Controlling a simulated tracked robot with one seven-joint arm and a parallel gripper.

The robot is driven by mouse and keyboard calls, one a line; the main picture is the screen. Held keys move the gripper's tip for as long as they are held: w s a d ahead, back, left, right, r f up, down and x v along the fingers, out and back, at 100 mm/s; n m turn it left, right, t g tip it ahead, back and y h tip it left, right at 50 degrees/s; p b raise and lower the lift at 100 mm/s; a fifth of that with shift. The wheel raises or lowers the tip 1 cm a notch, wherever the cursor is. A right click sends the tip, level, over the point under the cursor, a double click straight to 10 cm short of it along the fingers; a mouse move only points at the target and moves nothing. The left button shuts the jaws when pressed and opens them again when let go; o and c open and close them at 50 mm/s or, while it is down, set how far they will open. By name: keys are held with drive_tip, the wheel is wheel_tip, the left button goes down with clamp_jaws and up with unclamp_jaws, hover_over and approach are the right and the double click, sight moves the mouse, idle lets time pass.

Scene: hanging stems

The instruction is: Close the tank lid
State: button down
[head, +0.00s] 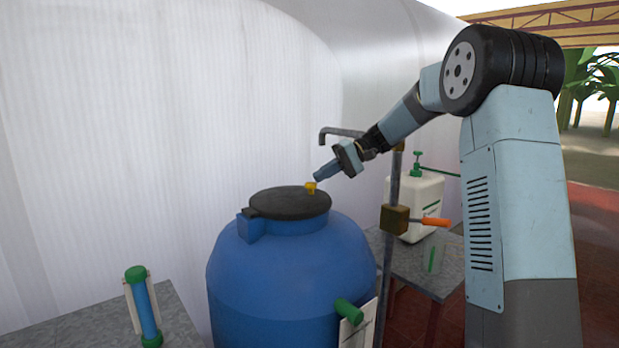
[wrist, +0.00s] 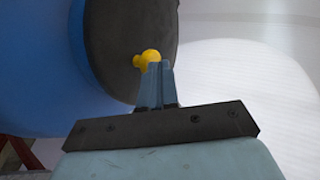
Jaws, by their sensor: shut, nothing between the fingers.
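The blue tank (head: 290,265) stands in the middle of the head view. Its dark round lid (head: 287,203) lies flat over the top opening, with the hinge block (head: 250,222) at the left. A yellow knob (head: 311,187) stands on the lid's right side. My gripper (head: 318,178) is shut and empty, with its tips right at the knob. In the wrist view the shut fingers (wrist: 156,85) reach to the yellow knob (wrist: 147,58) beside the dark lid (wrist: 125,45). I cannot tell if they touch it.
A standpipe with a tap (head: 395,205) and an orange-handled valve (head: 432,222) stands right of the tank. A white canister (head: 414,205) sits on a grey table behind it. A blue filter tube with green caps (head: 142,305) is at the lower left. A pale curved wall rises behind.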

drive_tip(key=r, duration=0.3)
drive_tip(key=shift+s+a+r, duration=0.25)
drive_tip(key=shift+r, duration=0.1)
drive_tip(key=v, duration=1)
drive_tip(key=s+a+f+m+t+h, duration=0.1)
drive_tip(key=s+h, duration=0.2)
drive_tip(key=s, duration=0.6)
drive_tip(key=s+a+f+m+t+h, duration=0.1)
drive_tip(key=s+a+t+h, duration=0.15)
drive_tip(key=s, duration=0.55)
drive_tip(key=s+d+f+t+h, duration=0.1)
drive_tip(key=s+d+f+h, duration=0.1)
drive_tip(key=s, duration=0.5)
drive_tip(key=s+d+f+t+h, duration=0.1)
drive_tip(key=s+d+f+h, duration=0.1)
drive_tip(key=s, duration=0.6)
drive_tip(key=s+d+f+t+h, duration=0.2)
drive_tip(key=s+d+f, duration=0.2)
drive_tip(key=s+f, duration=0.2)
drive_tip(key=shift+s, duration=0.65)
drive_tip(key=shift+h, duration=0.25)
